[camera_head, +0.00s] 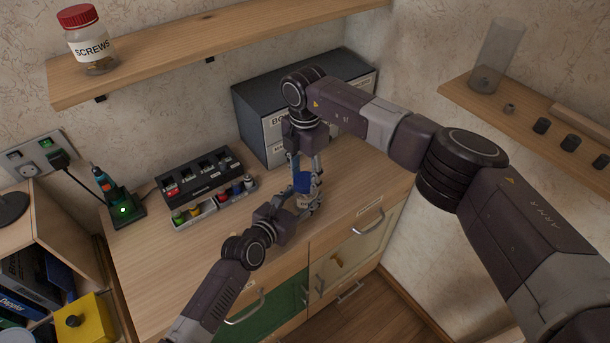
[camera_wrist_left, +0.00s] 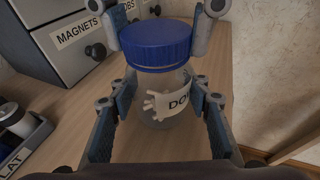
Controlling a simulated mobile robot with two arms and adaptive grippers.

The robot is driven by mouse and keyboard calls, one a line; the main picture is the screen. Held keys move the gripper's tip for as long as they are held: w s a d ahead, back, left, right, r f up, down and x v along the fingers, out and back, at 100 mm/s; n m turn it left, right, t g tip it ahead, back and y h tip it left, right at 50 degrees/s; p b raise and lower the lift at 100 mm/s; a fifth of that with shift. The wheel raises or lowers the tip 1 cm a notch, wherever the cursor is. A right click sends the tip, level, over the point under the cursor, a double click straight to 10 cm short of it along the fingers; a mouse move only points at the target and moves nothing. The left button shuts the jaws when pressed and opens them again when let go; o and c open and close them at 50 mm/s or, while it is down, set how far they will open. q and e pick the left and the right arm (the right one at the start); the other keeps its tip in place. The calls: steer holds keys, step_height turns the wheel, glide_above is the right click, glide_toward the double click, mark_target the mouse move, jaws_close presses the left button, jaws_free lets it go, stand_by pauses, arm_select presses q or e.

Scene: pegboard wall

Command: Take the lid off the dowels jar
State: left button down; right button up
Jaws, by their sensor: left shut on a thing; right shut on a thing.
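The dowels jar (camera_wrist_left: 160,112) is a clear jar with a label reading "DO", the rest cut off by a finger. It stands upright over the workbench near its front edge. Its blue lid (camera_wrist_left: 155,42) sits at the jar's mouth; the head view shows the lid (camera_head: 302,182) between the grippers. My left gripper (camera_head: 304,204) is shut around the jar body from the front, its pads on both sides in the left wrist view. My right gripper (camera_head: 303,174) comes from above, its fingers shut on both sides of the lid. Whether lid and jar still touch is hard to tell.
A dark drawer cabinet (camera_head: 262,125) stands behind the jar. A black organizer (camera_head: 199,174) and a tray of small bottles (camera_head: 214,206) stand to the left. A screws jar (camera_head: 88,45) is on the upper shelf. The bench (camera_head: 140,275) is clear at front left.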

steer(key=n, duration=0.7)
steer(key=shift+w, duration=0.1)
steer(key=n, duration=0.7)
steer(key=shift+r, duration=0.1)
steer(key=n, duration=2)
steer(key=shift+n, duration=0.3)
steer(key=n, duration=0.5)
steer(key=shift+r, duration=0.1)
steer(key=n, duration=0.3)
steer(key=shift+n, duration=0.4)
